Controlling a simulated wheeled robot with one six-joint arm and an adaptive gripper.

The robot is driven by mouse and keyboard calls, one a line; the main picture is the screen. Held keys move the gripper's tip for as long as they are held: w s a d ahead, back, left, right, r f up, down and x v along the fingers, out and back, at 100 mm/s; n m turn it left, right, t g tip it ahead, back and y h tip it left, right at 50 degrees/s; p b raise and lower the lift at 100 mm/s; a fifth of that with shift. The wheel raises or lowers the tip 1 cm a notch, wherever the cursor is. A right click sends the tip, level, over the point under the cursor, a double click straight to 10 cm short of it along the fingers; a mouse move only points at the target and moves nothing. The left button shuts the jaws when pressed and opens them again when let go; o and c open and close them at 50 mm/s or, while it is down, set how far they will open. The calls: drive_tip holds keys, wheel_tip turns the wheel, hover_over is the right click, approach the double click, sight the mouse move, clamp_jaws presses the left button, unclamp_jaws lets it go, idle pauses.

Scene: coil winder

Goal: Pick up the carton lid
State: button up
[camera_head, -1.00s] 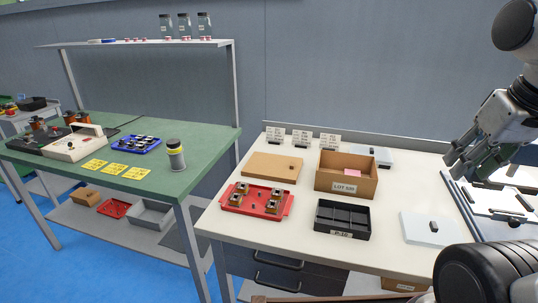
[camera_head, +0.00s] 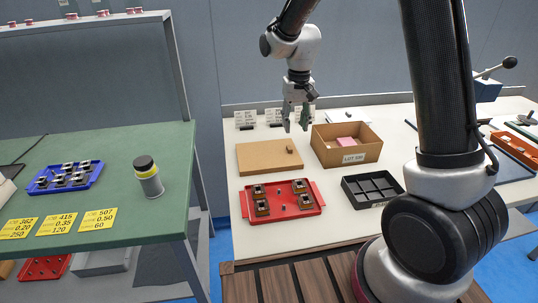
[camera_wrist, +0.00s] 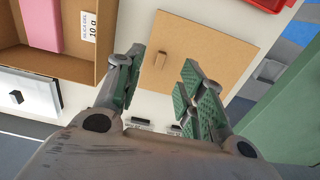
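My gripper (camera_head: 295,128) hangs above the table near the lid's right side and the carton. In the wrist view its two fingers (camera_wrist: 155,92) are spread apart with nothing between them. The gripper is apart from the lid.
A red tray (camera_head: 284,212) with several small parts lies in front of the lid. A black divided tray (camera_head: 372,187) stands in front of the carton. Small label cards (camera_head: 244,120) stand behind the lid. A green table (camera_head: 120,155) stands to the left.

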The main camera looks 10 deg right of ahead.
sight(290, 149)
drive_tip(key=f, duration=0.1)
drive_tip(key=w+a+f, duration=0.1)
drive_tip(key=f, duration=0.1)
drive_tip(key=shift+a, duration=0.15)
drive_tip(key=f, duration=0.7)
drive_tip(key=shift+d+f, duration=0.15)
drive_tip(key=shift+d, duration=0.1)
clamp_jaws()
